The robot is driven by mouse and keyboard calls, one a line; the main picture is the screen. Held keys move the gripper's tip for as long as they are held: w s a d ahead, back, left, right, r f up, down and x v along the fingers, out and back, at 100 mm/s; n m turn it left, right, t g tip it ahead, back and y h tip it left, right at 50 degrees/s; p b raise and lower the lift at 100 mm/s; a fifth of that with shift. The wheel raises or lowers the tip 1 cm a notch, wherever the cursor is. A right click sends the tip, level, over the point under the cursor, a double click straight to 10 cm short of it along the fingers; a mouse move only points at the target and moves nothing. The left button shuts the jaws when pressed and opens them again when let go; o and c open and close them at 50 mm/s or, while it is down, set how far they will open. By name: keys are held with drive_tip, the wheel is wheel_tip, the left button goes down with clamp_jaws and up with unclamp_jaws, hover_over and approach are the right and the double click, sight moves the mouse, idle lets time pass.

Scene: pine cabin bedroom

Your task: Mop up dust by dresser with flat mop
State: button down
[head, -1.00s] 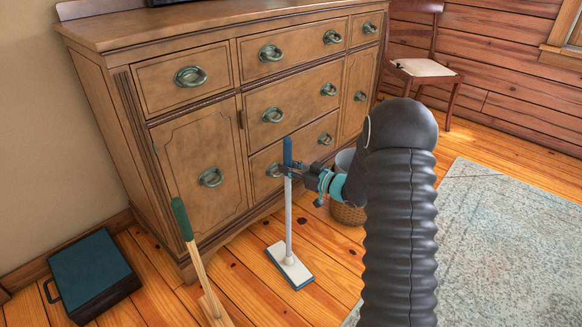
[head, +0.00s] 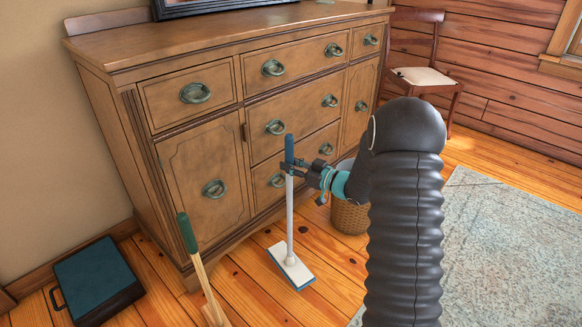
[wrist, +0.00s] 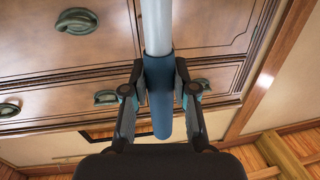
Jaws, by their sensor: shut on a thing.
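The flat mop (head: 290,222) stands upright on the wood floor in front of the dresser (head: 165,130). It has a white pole, a blue grip and a flat white head with a blue edge. In the wrist view, my gripper's two fingers (wrist: 158,88) press on either side of the mop's blue grip (wrist: 160,105). The mop head rests on or just above the floor; I cannot tell which. I cannot make out any dust on the floor.
A green-handled wooden tool (head: 190,240) stands left of the mop. A dark case (head: 98,275) lies by the left wall. A wicker basket (head: 348,217) is behind my arm. A chair (head: 425,75) and a pale rug (head: 495,235) are at right. Floor around the mop head is clear.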

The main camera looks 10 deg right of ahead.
sight(293, 157)
drive_tip(key=shift+r, duration=0.1)
drive_tip(key=shift+r+p, duration=0.8)
drive_tip(key=shift+r, duration=0.6)
